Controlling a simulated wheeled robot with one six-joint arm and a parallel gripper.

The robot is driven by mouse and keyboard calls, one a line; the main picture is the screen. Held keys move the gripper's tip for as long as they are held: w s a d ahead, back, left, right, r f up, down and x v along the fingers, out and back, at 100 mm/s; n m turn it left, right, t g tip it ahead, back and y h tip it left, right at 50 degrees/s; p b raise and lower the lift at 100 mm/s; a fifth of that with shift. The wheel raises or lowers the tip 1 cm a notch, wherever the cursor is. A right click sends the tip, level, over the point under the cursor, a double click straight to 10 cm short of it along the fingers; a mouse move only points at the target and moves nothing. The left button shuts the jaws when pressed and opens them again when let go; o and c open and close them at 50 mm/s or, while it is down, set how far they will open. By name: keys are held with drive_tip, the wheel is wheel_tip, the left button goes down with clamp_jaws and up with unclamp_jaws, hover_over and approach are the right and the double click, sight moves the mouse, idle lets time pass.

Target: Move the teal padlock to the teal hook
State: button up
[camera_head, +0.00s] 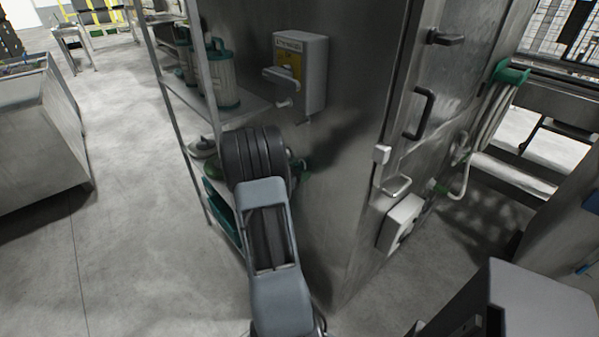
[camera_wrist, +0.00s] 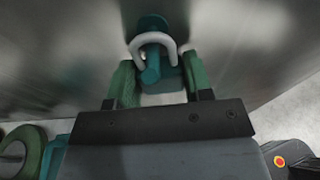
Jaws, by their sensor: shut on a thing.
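The teal padlock (camera_wrist: 172,79) is between the green fingertips of my gripper (camera_wrist: 162,82) in the wrist view, and the gripper is shut on it. Its light grey shackle (camera_wrist: 153,39) arches toward the metal wall. The teal hook (camera_wrist: 152,22) has a round base on that wall, and a teal peg shows within the shackle's arch. The shackle appears to be around the peg, but I cannot tell whether its weight rests there. In the head view my arm hides the padlock and hook; a green fingertip shows at the wall.
A grey switch box (camera_head: 313,70) with a yellow label and handle projects from the wall above my gripper. A shelf rack (camera_head: 240,110) with canisters stands close on the left. A door handle (camera_head: 423,113) is to the right.

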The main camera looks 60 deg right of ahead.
drive_tip(key=o, duration=1)
drive_tip(key=shift+a, duration=0.1)
drive_tip(key=v, duration=1.4)
drive_tip(key=s+a+f+m+y+p, duration=0.1)
drive_tip(key=s+a+f+m+y, duration=0.1)
drive_tip(key=a+m+y, duration=0.25)
drive_tip(key=s+a+f+m+y, duration=0.1)
drive_tip(key=s+a+m+y, duration=0.25)
drive_tip(key=a+m, duration=0.2)
drive_tip(key=a+r+m+t+y+p, duration=0.1)
drive_tip(key=a+r+t+y, duration=0.1)
drive_tip(key=a, duration=0.5)
drive_tip(key=a+r+m+t+y+p, duration=0.1)
drive_tip(key=a+r+t+y+p, duration=0.1)
drive_tip(key=a+r, duration=0.5)
drive_tip(key=a+r+m+t+y+p, duration=0.1)
drive_tip(key=a+r+m+t+y, duration=0.1)
drive_tip(key=a, duration=0.6)
drive_tip(key=shift+w+a+r+t+y+p, duration=0.15)
drive_tip(key=shift+w+r+t+y, duration=0.1)
drive_tip(key=shift+r+t, duration=0.4)
drive_tip(key=shift+w+a+r+t+y+p, duration=0.15)
drive_tip(key=shift+r+t+y, duration=0.1)
drive_tip(key=shift+r+t, duration=0.4)
